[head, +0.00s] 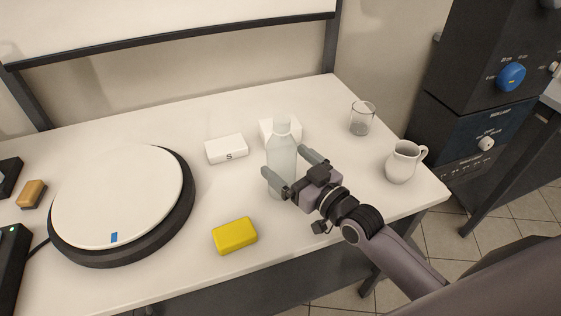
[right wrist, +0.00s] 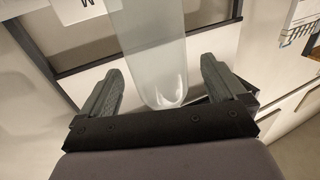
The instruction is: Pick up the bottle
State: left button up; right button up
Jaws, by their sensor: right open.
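A translucent pale bottle (head: 281,160) stands upright on the white table, right of its middle. My right gripper (head: 285,166) is open at the bottle, with one finger on each side of it. In the right wrist view the bottle (right wrist: 153,50) shows between the two spread fingers of the gripper (right wrist: 160,85), with a visible gap to each finger. Whether either finger touches it elsewhere I cannot tell. My left gripper is not in view.
A yellow sponge (head: 234,236) lies in front of the bottle. White boxes (head: 226,149) lie behind it. A glass (head: 361,118) and a white jug (head: 403,162) stand to the right. A round white turntable (head: 120,200) fills the left. The table's front edge (head: 330,236) is near.

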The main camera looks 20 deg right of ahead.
jog(key=shift+r+x, duration=0.2)
jog(key=shift+x, duration=2.2)
jog(key=shift+d, duration=0.1)
jog(key=c, duration=1.1)
jog(key=shift+r, duration=0.1)
